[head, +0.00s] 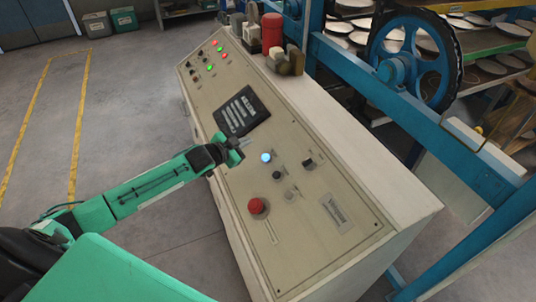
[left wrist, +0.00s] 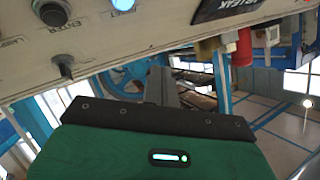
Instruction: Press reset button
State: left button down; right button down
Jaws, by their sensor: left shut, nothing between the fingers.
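The sloped beige control panel (head: 225,95) fills the middle of the head view. On its lower part are a lit blue button (head: 266,157), a small dark button (head: 278,175), a black knob (head: 309,163) and a red mushroom button (head: 258,207). I cannot read which is the reset button. My left gripper (head: 242,146) is shut and empty, just left of the lit blue button and apart from it. In the left wrist view the fingers (left wrist: 162,88) point away, with the lit button (left wrist: 122,4) and dark button (left wrist: 53,13) at the top. My right gripper is not in view.
A black screen (head: 241,111) is set in the panel just above the gripper. Small red and green lights (head: 210,67) lie farther up. A red cylinder (head: 271,32) stands on the console's back ledge. A blue frame with a wheel (head: 412,62) stands behind. Floor is clear at left.

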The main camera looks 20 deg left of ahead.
aim_at(266, 153)
pick_arm(q)
jog(key=w+f+b, duration=0.1)
jog(key=f+b, duration=0.1)
jog(key=w+d+f+b, duration=0.1)
jog(key=f+b, duration=0.1)
jog(key=w+d+f+b, duration=0.1)
jog(key=f+b, duration=0.1)
jog(key=f, duration=0.1)
jog(key=shift+d+b, duration=0.2)
jog(key=shift+b, duration=0.15)
jog(key=shift+w+d+f, duration=0.2)
jog(key=shift+d+f, duration=0.05)
jog(key=shift+f, duration=0.1)
jog(key=shift+f, duration=0.1)
dwell(1.8)
jog(key=shift+w+d+f+b, duration=0.15)
jog(key=shift+f+b, duration=0.1)
jog(key=shift+b, duration=0.1)
jog(key=shift+w+d+f, duration=0.15)
jog(key=shift+f, duration=0.25)
dwell(0.5)
dwell(0.4)
jog(key=shift+s+a+r+p, duration=0.2)
jog(key=shift+r+p, duration=0.1)
jog(key=shift+r, duration=0.1)
jog(key=shift+s+a+r+p, duration=0.1)
jog(key=shift+s+r+p, duration=0.05)
jog(key=shift+r+p, duration=0.2)
